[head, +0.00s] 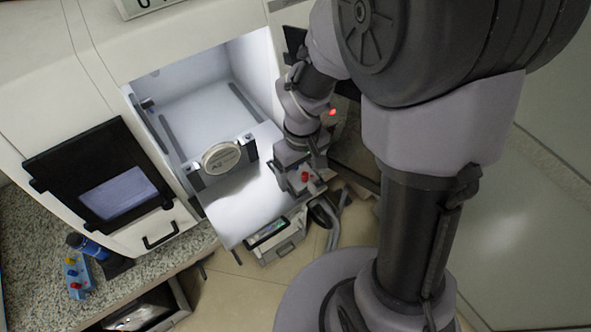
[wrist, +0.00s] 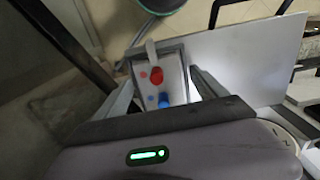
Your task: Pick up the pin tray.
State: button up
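A small grey pin tray (wrist: 174,83) with red and blue pins shows between my gripper's fingers in the wrist view. My gripper (wrist: 162,76) has one finger along each side of it, and both fingertips appear to touch its sides. In the head view the tray (head: 301,181) is at the end of my gripper (head: 297,172), by the right edge of the machine's lowered white door (head: 245,205). The tray appears to overhang that edge. Its underside is hidden, so its height above the door cannot be told.
The white machine's lit chamber (head: 205,100) is open, with a round disc (head: 221,157) at its front. A blue holder with coloured pegs (head: 76,276) stands on the speckled counter (head: 40,285) at left. A grey box (head: 280,246) and hoses are below the door. Open floor lies at right.

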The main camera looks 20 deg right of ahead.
jog(key=c, duration=1.4)
